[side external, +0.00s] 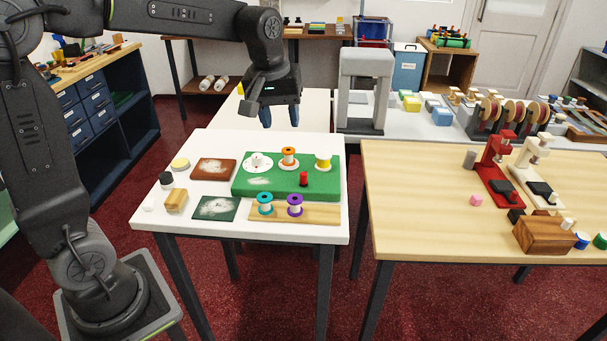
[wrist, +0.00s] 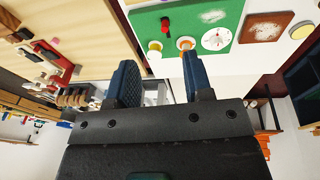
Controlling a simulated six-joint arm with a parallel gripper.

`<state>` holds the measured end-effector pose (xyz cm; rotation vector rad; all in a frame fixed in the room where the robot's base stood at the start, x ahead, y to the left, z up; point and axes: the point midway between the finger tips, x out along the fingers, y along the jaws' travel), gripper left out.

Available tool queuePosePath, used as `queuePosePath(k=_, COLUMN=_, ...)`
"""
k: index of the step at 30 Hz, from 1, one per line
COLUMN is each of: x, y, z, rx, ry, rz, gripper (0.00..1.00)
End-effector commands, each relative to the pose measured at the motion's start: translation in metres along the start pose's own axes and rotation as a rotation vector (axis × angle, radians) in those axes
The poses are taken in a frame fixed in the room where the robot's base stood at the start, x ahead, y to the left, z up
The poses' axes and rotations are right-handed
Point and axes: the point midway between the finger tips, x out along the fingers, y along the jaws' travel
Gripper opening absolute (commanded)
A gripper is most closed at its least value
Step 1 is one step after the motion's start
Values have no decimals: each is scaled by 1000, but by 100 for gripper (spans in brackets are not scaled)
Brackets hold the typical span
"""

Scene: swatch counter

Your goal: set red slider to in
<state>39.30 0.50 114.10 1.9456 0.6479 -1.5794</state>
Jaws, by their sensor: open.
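The red slider (side external: 303,179) is a small red knob standing on the green board (side external: 246,187), near its front right part. In the wrist view the slider (wrist: 166,25) shows near the top, close to a yellow spool and an orange spool. Which end of its travel it sits at cannot be told. My gripper (side external: 266,118) hangs in the air behind and to the left of the board, apart from it. In the wrist view my gripper (wrist: 160,76) has its two blue fingers spread, with nothing between them.
On the green board are a white dial (side external: 257,163), an orange spool (side external: 289,157) and a yellow spool (side external: 323,161). Teal (side external: 265,203) and purple (side external: 295,204) spools stand on a wooden strip in front. Swatches lie left; a grey frame (side external: 365,90) stands behind.

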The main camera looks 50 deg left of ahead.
Motion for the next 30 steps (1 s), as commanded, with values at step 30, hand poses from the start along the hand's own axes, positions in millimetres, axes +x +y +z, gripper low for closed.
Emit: queuePosePath(k=30, x=185, y=10, z=-97, rx=-507, ry=-135, rz=-159, gripper=46)
